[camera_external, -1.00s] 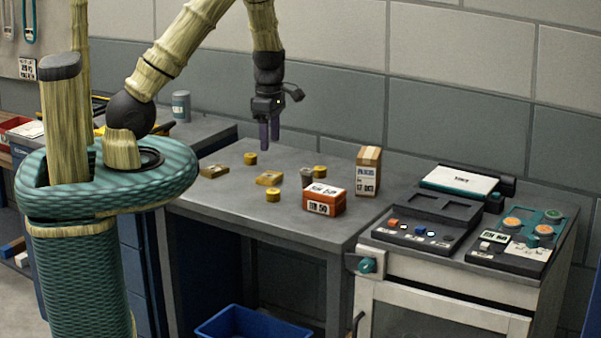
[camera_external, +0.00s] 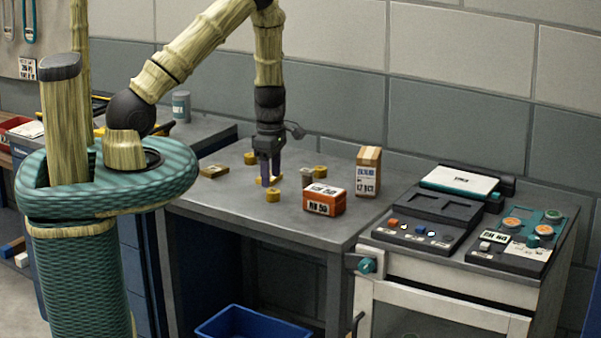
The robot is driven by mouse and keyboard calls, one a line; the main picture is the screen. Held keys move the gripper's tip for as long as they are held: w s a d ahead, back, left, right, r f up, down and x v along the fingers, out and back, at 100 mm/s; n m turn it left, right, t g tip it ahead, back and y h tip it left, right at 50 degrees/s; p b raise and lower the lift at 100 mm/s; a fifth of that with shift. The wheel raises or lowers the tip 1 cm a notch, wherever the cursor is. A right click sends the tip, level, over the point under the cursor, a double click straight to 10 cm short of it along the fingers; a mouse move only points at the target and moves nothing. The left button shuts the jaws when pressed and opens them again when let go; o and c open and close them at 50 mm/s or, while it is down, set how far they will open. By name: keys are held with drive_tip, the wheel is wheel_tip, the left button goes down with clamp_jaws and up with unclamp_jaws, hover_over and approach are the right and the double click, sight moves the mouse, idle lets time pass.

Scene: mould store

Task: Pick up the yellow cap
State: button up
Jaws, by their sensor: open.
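Several small yellow pieces lie on the grey table; which one is the yellow cap is not certain. One round yellow piece (camera_external: 251,158) is at the back, another (camera_external: 272,196) at the front, and a third (camera_external: 320,171) to the right. A flatter yellow piece (camera_external: 259,181) lies among them.
A brownish cylinder (camera_external: 307,177), an orange labelled box (camera_external: 324,199) and a tall carton (camera_external: 367,171) stand right of my gripper. A small flat box (camera_external: 213,171) lies left. A cabinet with control panels (camera_external: 460,225) adjoins at right. The table's front left is clear.

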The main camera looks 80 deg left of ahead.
sight(273, 191)
drive_tip(key=f, duration=0.5)
drive_tip(key=shift+w+a+p, duration=0.15)
drive_tip(key=shift+w+p, duration=0.1)
drive_tip(key=shift+p, duration=0.15)
drive_tip(key=shift+r, duration=0.1)
drive_tip(key=c, duration=1)
